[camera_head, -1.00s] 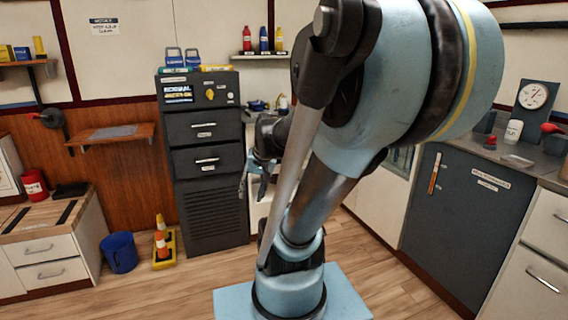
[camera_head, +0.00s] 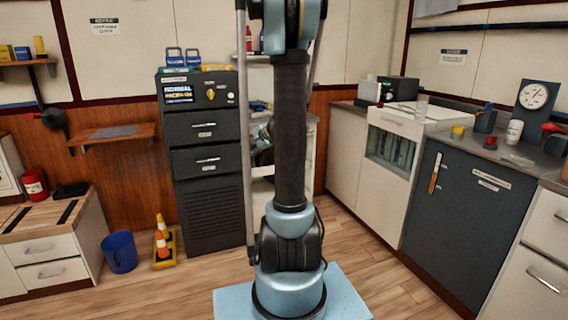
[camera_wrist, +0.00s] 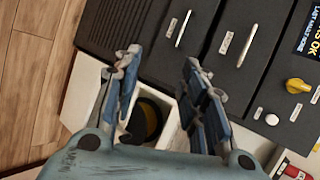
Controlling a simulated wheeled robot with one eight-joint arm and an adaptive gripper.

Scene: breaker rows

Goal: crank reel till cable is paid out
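In the wrist view my gripper (camera_wrist: 160,80) is open, with its two blue fingers apart and nothing held between them. A dark round thing with a yellow part (camera_wrist: 148,120) shows beyond and between the fingers, inside a white open shelf unit (camera_wrist: 85,95). It may be the reel, but the fingers and palm hide part of it, and no crank or cable can be made out. In the head view my upright arm covers most of that shelf area, so the gripper cannot be made out clearly there.
A black drawer cabinet (camera_head: 208,205) stands left of the shelf unit; its yellow knob (camera_wrist: 298,86) shows in the wrist view. A blue bucket (camera_head: 119,252) and orange cones (camera_head: 162,240) stand on the floor. A counter (camera_head: 465,135) runs along the right. Some floor is clear.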

